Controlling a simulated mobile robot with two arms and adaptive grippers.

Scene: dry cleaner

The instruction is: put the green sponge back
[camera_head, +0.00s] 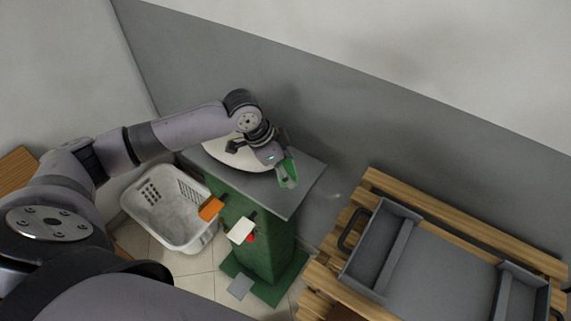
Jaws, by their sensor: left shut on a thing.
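The green sponge (291,168) is in my left gripper (285,172), over the right part of the grey top of a green stand (268,197). My left gripper is shut on the sponge and points down and to the right. The gripper partly hides the sponge, and I cannot tell whether the sponge touches the stand top. My right gripper is not in view.
A white rounded object (232,157) lies on the stand top, partly behind my left wrist. Orange (210,208) and white (241,230) blocks show at the stand's front. A white basket (157,228) stands left. A grey tray (399,209) sits on a wooden slatted table (440,205) at right.

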